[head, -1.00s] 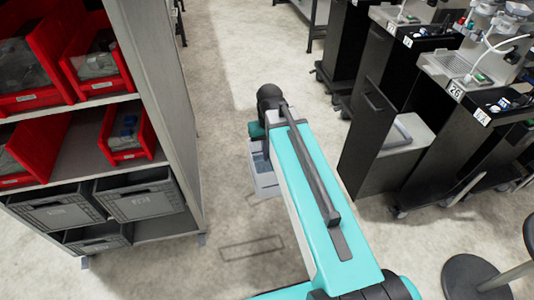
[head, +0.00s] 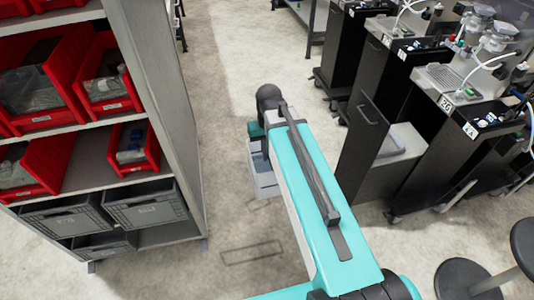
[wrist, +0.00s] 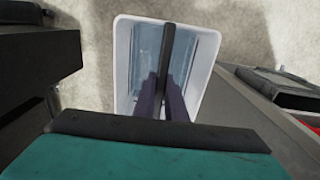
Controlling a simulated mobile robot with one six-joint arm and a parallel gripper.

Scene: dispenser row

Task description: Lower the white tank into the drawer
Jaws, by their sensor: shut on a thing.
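The white tank (head: 262,176) hangs from my gripper in the head view, above the floor and partly behind my arm. In the wrist view the tank (wrist: 208,55) shows from above, open-topped, with a bluish inside and a dark bar across it. My gripper (wrist: 162,88) is shut on that bar. The black drawer (head: 364,145) stands pulled out to the right of the tank, with a tall front and a handle. A white part with a grey bar shows behind that front; I cannot tell exactly what it is. The tank is apart from the drawer.
A shelf (head: 177,110) with red bins (head: 103,108) and grey crates (head: 146,213) stands on the left. More black dispensers (head: 345,40) line the right. A round stool base (head: 466,280) is at lower right. The floor between (head: 225,80) is clear.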

